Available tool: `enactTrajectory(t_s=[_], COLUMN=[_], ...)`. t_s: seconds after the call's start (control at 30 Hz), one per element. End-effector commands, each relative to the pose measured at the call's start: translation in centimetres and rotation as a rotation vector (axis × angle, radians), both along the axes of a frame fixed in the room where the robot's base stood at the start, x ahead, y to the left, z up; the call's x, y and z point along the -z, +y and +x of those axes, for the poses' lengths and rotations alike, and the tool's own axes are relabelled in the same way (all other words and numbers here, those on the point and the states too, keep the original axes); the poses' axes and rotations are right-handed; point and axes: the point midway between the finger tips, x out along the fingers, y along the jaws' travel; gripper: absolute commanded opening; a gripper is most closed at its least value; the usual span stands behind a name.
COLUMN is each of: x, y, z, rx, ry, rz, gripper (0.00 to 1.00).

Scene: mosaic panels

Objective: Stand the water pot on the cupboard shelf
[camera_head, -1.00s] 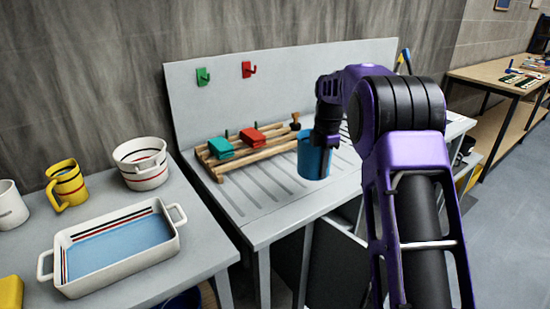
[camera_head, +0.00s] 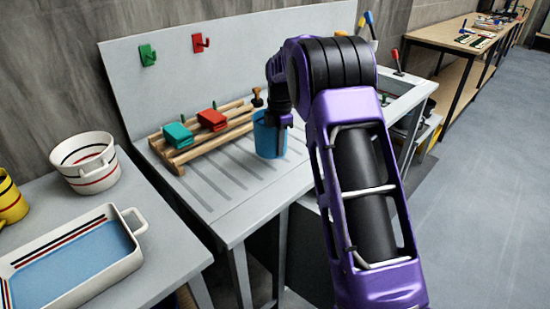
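A blue pot (camera_head: 268,140), which I take to be the water pot, is upright over the right part of the grooved grey worktop (camera_head: 215,205). My gripper (camera_head: 283,120) is at the pot's upper right rim and appears shut on it; the fingertips are partly hidden. I cannot tell whether the pot's base touches the worktop or hangs just above it. No cupboard shelf can be made out for certain; a dark panel (camera_head: 308,255) stands below the worktop, partly hidden by my arm.
A white basin (camera_head: 75,262) and a striped white tub (camera_head: 86,165) are on the left table. A long bench (camera_head: 440,62) stands far right. The floor at right is clear.

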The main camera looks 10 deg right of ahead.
Motion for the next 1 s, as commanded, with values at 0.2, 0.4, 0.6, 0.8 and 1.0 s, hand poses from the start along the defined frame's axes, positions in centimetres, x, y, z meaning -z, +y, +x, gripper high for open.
enactTrajectory(t_s=[0.2, 0.4, 0.6, 0.8, 1.0], x=[3.2, 4.8, 4.8, 5.1, 5.0], y=[0.0, 0.0, 0.0, 0.0, 0.0], z=[-0.1, 0.0, 0.0, 0.0, 0.0], rx=[0.001, 0.001, 0.001, 0.001, 0.001], ry=[0.004, 0.000, 0.000, 0.001, 0.000], rz=[0.000, 0.000, 0.000, 0.000, 0.000], gripper=[0.00, 0.00, 0.00, 0.21, 0.33])
